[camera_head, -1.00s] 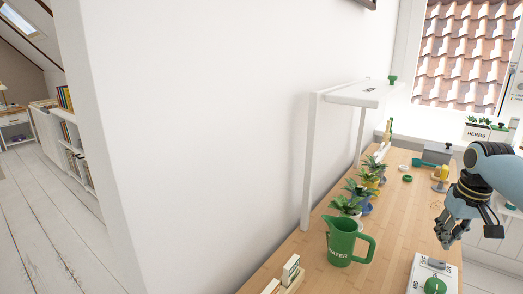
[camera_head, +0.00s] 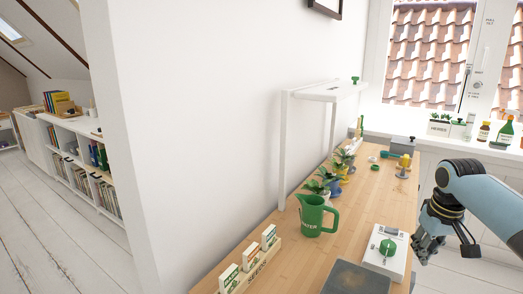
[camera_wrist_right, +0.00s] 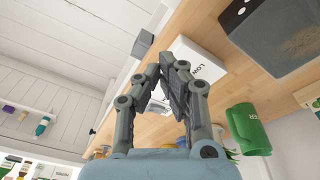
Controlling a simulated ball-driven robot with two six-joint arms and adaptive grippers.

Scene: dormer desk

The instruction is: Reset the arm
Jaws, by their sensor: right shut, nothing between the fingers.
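My right gripper (camera_head: 428,250) is shut and empty. In the head view it hangs off the right edge of the wooden desk (camera_head: 290,262), beside a white box with a green knob (camera_head: 386,247). In the right wrist view its fingers (camera_wrist_right: 162,68) meet at the tips, with the white box (camera_wrist_right: 196,60) behind them. My left gripper does not show in either view.
A green watering can (camera_head: 312,217), a seed packet holder (camera_head: 262,258) and a dark grey mat (camera_head: 356,279) are on the desk. Potted plants (camera_head: 330,178) line the wall under a white stand (camera_head: 330,92). Bottles and herbs (camera_head: 440,125) stand on the windowsill.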

